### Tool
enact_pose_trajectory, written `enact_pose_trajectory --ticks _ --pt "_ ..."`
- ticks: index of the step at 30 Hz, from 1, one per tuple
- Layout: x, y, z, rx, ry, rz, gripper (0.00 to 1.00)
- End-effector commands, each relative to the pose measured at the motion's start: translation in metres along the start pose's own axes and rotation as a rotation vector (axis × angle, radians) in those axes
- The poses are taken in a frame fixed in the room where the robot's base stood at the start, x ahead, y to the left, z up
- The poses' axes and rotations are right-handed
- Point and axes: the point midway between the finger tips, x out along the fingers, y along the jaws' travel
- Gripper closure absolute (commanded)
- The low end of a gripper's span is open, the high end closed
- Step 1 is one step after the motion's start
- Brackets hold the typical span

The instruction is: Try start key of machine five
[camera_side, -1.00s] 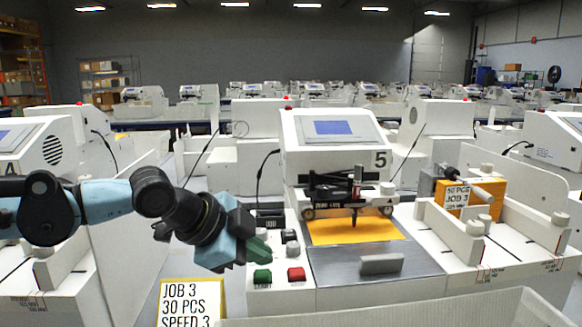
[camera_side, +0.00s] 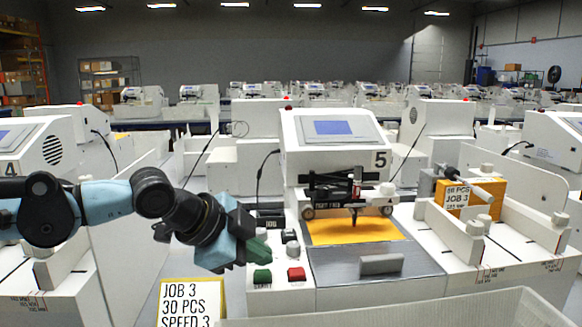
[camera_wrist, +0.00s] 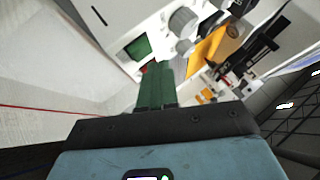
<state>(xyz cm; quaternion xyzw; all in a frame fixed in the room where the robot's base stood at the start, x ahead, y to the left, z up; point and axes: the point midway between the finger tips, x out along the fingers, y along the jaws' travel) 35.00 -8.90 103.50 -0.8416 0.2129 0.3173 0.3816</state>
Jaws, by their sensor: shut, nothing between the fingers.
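Machine five (camera_side: 333,160) is a white plotter with a blue screen and the number 5 on its front. Its start key is the green key (camera_side: 262,276) on the white key panel at its front left; it also shows in the wrist view (camera_wrist: 138,48). A red key (camera_side: 296,274) sits to its right. My gripper (camera_side: 259,252), with green fingers, is shut and empty. It hangs just above and behind the green key in the side view, seemingly apart from it. In the wrist view my fingers (camera_wrist: 157,86) point toward the panel, near the red key.
A sign reading JOB 3, 30 PCS, SPEED 3 (camera_side: 192,303) stands at the front left. Grey knobs and a small display (camera_side: 270,222) lie behind the keys. A yellow sheet (camera_side: 350,230) is under the pen carriage. A white bin edge (camera_side: 400,307) runs along the front.

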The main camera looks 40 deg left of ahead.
Motion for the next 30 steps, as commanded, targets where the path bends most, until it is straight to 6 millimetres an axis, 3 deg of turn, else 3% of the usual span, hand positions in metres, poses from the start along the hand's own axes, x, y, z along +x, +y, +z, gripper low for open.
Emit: enact_pose_trajectory --ticks 30 --pt "0.0082 0.0058 0.0058 0.0 0.0 0.0 1.0"
